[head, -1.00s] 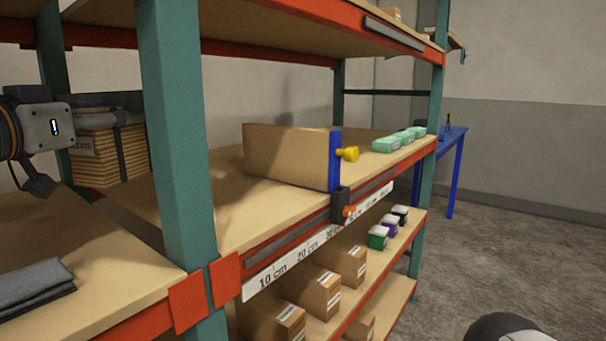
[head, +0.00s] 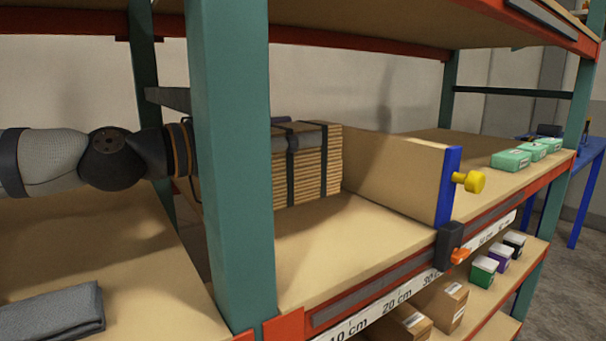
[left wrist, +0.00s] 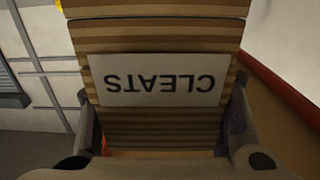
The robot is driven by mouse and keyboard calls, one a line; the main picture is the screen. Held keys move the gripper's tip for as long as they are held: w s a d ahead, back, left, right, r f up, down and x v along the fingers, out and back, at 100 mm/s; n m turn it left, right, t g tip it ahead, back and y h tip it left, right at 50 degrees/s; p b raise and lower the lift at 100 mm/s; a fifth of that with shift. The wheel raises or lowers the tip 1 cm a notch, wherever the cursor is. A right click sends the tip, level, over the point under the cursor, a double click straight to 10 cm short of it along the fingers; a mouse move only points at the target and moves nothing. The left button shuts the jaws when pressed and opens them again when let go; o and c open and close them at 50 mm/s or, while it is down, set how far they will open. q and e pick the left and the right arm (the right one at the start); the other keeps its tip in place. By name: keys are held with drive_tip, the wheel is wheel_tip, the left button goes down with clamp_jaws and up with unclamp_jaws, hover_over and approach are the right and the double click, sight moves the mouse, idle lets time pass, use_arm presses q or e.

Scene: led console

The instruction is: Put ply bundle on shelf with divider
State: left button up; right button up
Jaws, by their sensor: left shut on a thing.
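The ply bundle (head: 315,165), a stack of thin wooden layers with dark straps, is just right of the teal post, over the middle shelf (head: 350,235). In the left wrist view the bundle (left wrist: 160,128) bears a white label reading CLEATS, upside down. My left gripper (left wrist: 162,118) is shut on it, with a finger at each side. In the head view the post hides most of that gripper. The divider (head: 400,172), a wooden board with a blue front edge and yellow knob, stands right of the bundle. I cannot tell whether the bundle touches the shelf or divider.
The teal post (head: 232,170) stands in front of my left arm. A black and orange clip (head: 450,243) sits on the rail above a centimetre scale (head: 400,300). Green boxes (head: 511,160) stand beyond the divider. Folded grey cloth (head: 50,312) lies on the left bay.

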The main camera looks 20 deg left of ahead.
sight(290, 171)
use_arm(q)
wheel_tip(290, 171, down, 5)
drive_tip(key=shift+f+b, duration=0.1)
drive_tip(key=shift+b, duration=0.45)
drive_tip(key=shift+r, duration=0.2)
drive_tip(key=shift+f, duration=0.1)
drive_tip(key=o, duration=1.9)
drive_tip(key=shift+f, duration=0.1)
